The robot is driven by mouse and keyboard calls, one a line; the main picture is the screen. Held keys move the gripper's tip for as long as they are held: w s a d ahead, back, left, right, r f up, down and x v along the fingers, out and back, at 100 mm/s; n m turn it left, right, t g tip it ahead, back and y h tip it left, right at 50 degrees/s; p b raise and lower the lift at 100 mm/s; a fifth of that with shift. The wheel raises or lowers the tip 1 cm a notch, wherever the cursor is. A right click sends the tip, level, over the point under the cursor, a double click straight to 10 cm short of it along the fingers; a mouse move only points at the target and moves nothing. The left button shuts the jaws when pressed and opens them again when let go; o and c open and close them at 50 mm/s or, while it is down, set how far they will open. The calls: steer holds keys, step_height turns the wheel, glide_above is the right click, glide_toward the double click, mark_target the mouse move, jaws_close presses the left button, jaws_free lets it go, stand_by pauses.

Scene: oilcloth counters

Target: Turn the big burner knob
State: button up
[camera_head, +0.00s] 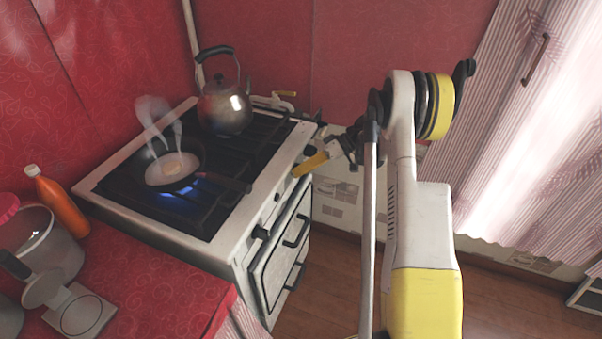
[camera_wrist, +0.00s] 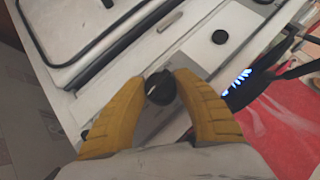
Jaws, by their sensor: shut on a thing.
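A black burner knob (camera_wrist: 160,88) sits on the white front panel of the stove (camera_head: 245,222), between the yellow fingertips of my gripper (camera_wrist: 160,86) in the wrist view. The fingers are shut on it, one on each side. In the head view my gripper (camera_head: 311,163) is at the stove's front, towards its far right end, and the held knob is hidden there. Another black knob (camera_wrist: 220,37) is apart from the fingers in the wrist view. A knob (camera_head: 262,232) also shows at the near end of the front in the head view.
A frying pan (camera_head: 172,167) steams over a blue flame (camera_head: 178,192) on the stove, its handle pointing towards the front. A kettle (camera_head: 225,108) stands at the back. An orange bottle (camera_head: 58,204) and a pot (camera_head: 38,240) stand on the red counter (camera_head: 165,290).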

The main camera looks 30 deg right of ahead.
stand_by(0.4)
steer(key=o, duration=1.2)
steer(key=shift+a, duration=0.1)
steer(key=v, duration=1.2)
steer(key=shift+w+f, duration=0.1)
steer(key=shift+f, duration=0.05)
